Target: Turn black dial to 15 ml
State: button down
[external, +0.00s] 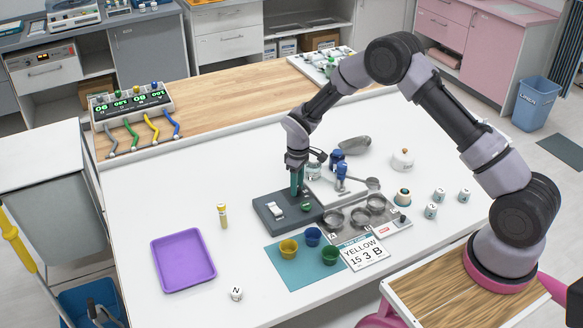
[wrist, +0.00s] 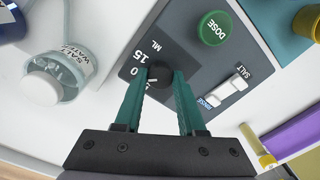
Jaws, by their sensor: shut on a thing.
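The grey dosing panel (external: 276,214) stands on the white table, and it also shows in the wrist view (wrist: 200,75). Its black dial (wrist: 159,70) carries white marks around it, with "15", "ML" and "0" readable. My gripper (wrist: 160,82) has its teal fingers on either side of the dial and is shut on it. The dial's pointer cannot be made out. In the external view my gripper (external: 297,190) comes down steeply at the panel's back and hides the dial.
The panel also has a green DOSE button (wrist: 214,28) and a white rocker switch (wrist: 226,96). A salt water bottle (wrist: 60,75) stands close by. A teal mat (external: 278,268) holds coloured cups; a card (external: 364,252) reads "YELLOW 15 3 B". A purple tray (external: 183,260) lies left.

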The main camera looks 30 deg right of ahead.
jog(key=m, duration=0.4)
jog(key=shift+m, duration=2.1)
jog(key=c, duration=0.5)
grip_release()
notch_tip(320, 180, up, 11)
jog(key=shift+d, duration=0.15)
